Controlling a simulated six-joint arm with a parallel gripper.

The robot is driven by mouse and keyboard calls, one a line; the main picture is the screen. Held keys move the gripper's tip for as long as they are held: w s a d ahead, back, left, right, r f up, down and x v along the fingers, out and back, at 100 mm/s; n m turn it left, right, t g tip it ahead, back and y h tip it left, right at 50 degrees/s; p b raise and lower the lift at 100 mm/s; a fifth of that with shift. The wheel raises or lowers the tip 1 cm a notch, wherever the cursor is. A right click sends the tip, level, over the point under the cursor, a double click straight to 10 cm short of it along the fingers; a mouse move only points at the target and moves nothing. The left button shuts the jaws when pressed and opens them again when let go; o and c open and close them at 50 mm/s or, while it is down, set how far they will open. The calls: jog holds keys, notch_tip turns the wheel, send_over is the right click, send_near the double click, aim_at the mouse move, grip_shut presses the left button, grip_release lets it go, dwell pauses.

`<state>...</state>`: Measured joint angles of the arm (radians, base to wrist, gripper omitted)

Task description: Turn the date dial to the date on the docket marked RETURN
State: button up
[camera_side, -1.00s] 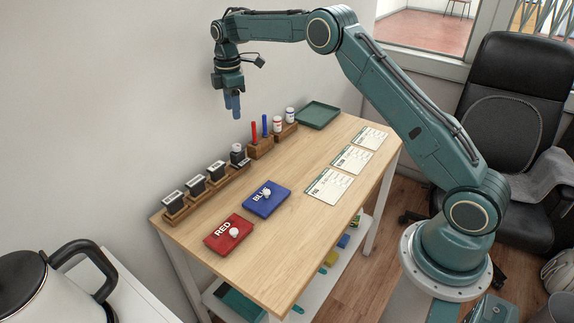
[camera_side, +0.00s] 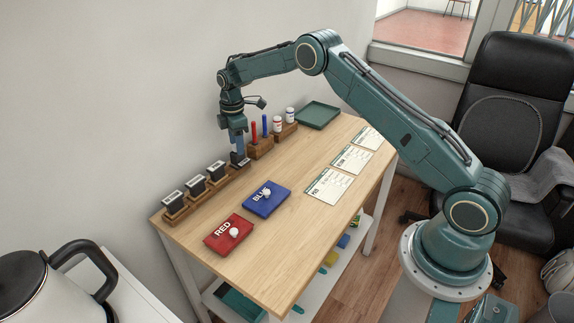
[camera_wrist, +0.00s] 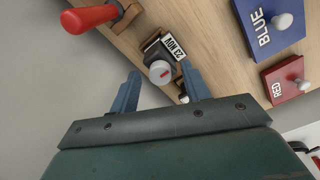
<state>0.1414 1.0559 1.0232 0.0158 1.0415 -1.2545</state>
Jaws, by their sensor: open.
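The date stamp (camera_side: 240,163) stands at the right end of the wooden stamp rack. In the wrist view its dial knob (camera_wrist: 159,71) is pale with a red mark, beside a date plate (camera_wrist: 174,43) that seems to start with NOV; its number is unclear. My gripper (camera_side: 238,152) points down over this stamp. In the wrist view my gripper (camera_wrist: 162,84) is open, its blue fingers either side of the knob; I cannot tell whether they touch it. Three dockets (camera_side: 329,186) (camera_side: 352,159) (camera_side: 369,137) lie along the right table edge; their headings and dates are too small to read.
Several black stamps (camera_side: 195,185) stand in the rack left of my gripper. Red and blue pens (camera_side: 265,126) and small bottles (camera_side: 290,115) stand to its right. A green tray (camera_side: 318,114) lies behind. Red (camera_side: 228,235) and blue (camera_side: 266,199) ink pads lie in front.

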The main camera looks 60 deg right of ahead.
jog(key=shift+f, duration=0.2)
jog(key=c, duration=1)
